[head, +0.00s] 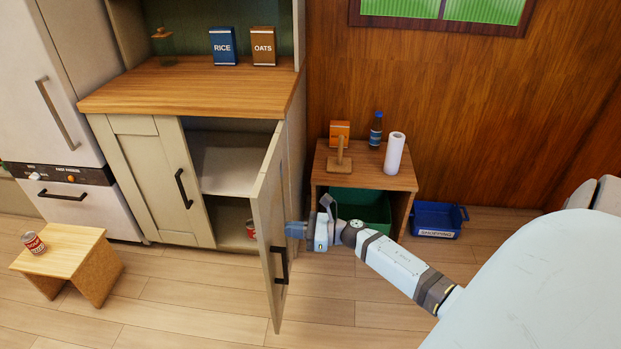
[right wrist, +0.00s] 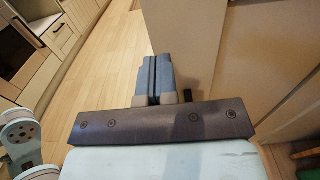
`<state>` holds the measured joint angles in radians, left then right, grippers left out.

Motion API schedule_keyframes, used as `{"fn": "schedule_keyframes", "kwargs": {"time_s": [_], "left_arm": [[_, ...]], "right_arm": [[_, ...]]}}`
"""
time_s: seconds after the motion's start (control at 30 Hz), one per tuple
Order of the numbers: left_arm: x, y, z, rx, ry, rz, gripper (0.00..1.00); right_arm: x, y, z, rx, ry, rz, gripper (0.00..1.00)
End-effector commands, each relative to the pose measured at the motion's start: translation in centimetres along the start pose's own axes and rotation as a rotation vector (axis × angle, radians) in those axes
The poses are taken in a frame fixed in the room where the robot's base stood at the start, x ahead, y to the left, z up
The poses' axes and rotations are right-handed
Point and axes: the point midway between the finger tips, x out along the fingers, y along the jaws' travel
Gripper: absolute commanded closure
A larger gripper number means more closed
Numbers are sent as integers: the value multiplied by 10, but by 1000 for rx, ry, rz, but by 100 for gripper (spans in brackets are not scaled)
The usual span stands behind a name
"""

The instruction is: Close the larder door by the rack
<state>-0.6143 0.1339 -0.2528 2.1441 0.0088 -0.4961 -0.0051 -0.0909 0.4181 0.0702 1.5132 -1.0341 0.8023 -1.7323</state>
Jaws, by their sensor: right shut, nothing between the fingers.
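The larder's right-hand door (head: 270,223) is cream with a dark bar handle (head: 280,265) and stands wide open, swung out from the cabinet. My right gripper (head: 293,229) is shut and empty, at the right side of this door, on its handle face. The fingertips are close to the panel; I cannot tell if they touch. In the right wrist view the shut blue-grey fingers (right wrist: 153,78) point forward beside a cream panel (right wrist: 186,40). The cabinet's left door (head: 155,180) is closed. My left gripper is not in view.
A small wooden unit (head: 325,165) with a paper roll (head: 395,153) and bottle (head: 376,130) stands right of the cabinet. A blue crate (head: 437,222) is on the floor. A stool (head: 60,249) with a can (head: 33,243) stands left. Floor before the cabinet is clear.

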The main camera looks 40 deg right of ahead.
Motion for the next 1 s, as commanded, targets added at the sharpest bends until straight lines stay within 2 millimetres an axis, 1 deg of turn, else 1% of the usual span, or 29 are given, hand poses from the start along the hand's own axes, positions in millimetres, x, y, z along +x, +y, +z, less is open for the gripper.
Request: {"fn": "schedule_keyframes", "kwargs": {"time_s": [0.03,0.1,0.2,0.3,0.47,0.83,0.93,1.0], "left_arm": [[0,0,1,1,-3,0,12],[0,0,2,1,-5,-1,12],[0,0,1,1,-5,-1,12],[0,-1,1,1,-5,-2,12],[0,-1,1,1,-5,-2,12],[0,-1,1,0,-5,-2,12],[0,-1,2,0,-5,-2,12],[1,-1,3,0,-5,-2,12]], "right_arm": [[11,0,1,0,-2,0,100],[24,0,2,1,-3,0,100],[38,0,1,1,-2,-1,100],[48,0,0,2,-1,0,100],[54,0,0,2,0,0,100],[56,0,0,2,0,-3,100],[61,1,-1,2,-1,-16,100],[68,1,-1,2,-2,-33,100]]}}
